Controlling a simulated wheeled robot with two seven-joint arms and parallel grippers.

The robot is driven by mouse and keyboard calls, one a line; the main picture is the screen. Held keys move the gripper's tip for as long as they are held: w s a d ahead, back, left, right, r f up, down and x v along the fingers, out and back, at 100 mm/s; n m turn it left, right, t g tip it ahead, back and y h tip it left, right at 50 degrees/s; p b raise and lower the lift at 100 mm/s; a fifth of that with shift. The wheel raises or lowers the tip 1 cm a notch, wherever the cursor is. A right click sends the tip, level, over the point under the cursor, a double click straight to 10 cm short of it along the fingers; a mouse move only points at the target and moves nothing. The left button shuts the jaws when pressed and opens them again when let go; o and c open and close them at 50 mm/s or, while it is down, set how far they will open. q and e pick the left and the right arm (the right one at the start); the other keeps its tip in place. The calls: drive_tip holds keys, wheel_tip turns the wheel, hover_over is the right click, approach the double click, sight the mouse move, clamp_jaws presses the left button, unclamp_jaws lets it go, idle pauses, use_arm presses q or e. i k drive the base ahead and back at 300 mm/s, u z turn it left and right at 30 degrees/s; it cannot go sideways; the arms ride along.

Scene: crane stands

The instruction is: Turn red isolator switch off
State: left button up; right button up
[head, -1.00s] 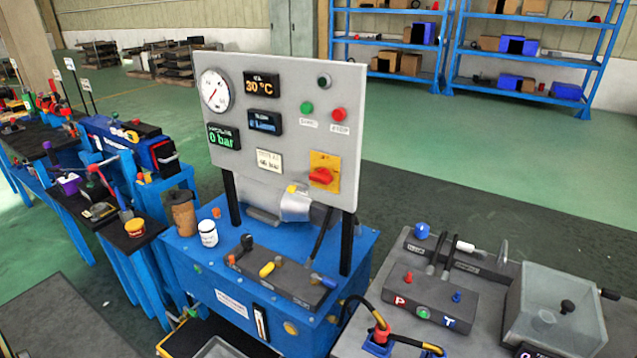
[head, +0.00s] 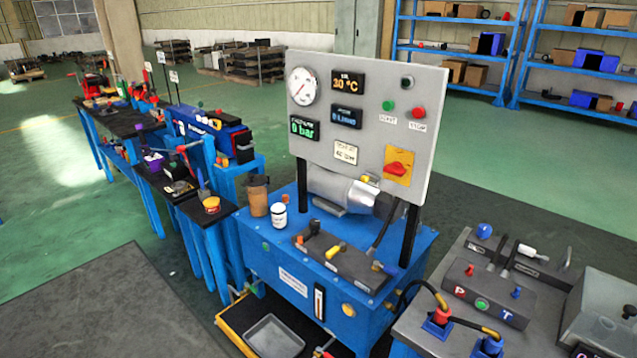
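The red isolator switch (head: 397,168) is a red rotary handle on a yellow square plate (head: 399,178). It sits at the lower right of the grey control panel (head: 425,130). The handle looks roughly horizontal with a slight tilt; its exact position marks are too small to read. The panel stands on two black posts above a blue power unit (head: 262,236). Neither of my grippers shows in the head view.
Blue tables with tools (head: 165,180) run along the left. A brown cup (head: 257,196) and a white bottle (head: 279,215) stand on the unit. Green floor at left is free.

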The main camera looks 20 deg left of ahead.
sight(396, 169)
drive_tip(key=u, duration=0.7)
drive_tip(key=k, duration=0.95)
drive_tip(key=u, duration=1.25)
drive_tip(key=i, duration=1.6)
drive_tip(key=z, duration=0.95)
drive_tip(key=i, duration=1.2)
drive_tip(key=z, duration=1.15)
